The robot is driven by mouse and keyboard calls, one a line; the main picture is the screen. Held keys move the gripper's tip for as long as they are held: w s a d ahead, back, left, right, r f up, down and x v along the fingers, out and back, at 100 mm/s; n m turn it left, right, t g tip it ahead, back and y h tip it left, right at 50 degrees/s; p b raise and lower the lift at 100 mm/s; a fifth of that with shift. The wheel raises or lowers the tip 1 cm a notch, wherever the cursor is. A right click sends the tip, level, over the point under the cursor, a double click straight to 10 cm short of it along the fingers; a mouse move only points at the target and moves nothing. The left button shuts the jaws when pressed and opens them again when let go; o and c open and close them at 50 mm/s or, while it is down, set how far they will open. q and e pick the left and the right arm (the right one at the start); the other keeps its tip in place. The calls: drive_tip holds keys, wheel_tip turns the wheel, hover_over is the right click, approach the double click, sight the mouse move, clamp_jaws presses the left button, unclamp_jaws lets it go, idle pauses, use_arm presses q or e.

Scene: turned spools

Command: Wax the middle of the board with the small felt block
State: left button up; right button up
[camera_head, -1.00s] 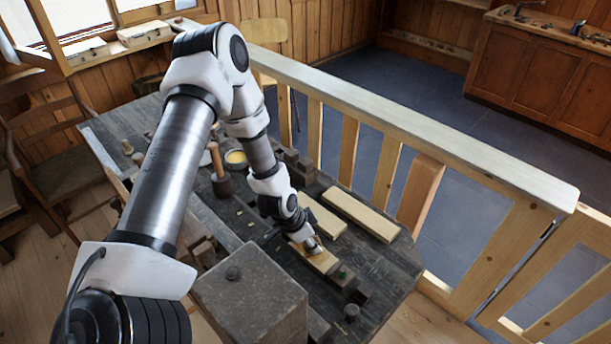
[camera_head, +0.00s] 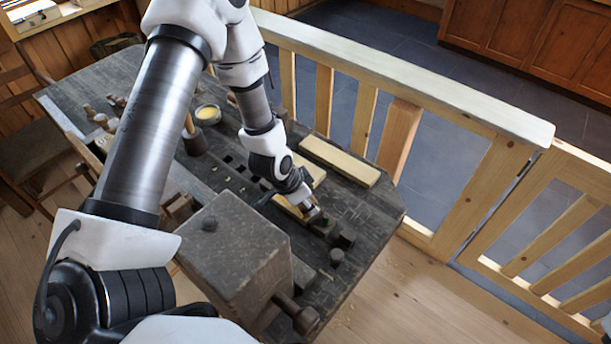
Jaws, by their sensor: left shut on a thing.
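My left gripper (camera_head: 312,214) is shut, low over the right end of a short pale board (camera_head: 287,206) on the dark workbench (camera_head: 365,228). The small felt block between its fingertips is mostly hidden, and I cannot tell whether it touches the board. The board's left and middle part shows to the left of the fingers; my wrist covers some of it. My right gripper is not in view.
Two more pale boards lie behind, a long one (camera_head: 339,161) and one partly behind my wrist (camera_head: 310,168). A yellow-filled bowl (camera_head: 207,114) and a mallet (camera_head: 194,138) stand left. A large grey block (camera_head: 235,255) is in front. A railing (camera_head: 420,85) runs behind the bench.

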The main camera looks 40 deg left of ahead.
use_arm(q)
drive_tip(key=shift+r+p, duration=2.9)
drive_tip(key=shift+r, duration=0.1)
wheel_tip(320, 180, up, 3)
drive_tip(key=p, duration=0.3)
drive_tip(key=shift+r, duration=0.1)
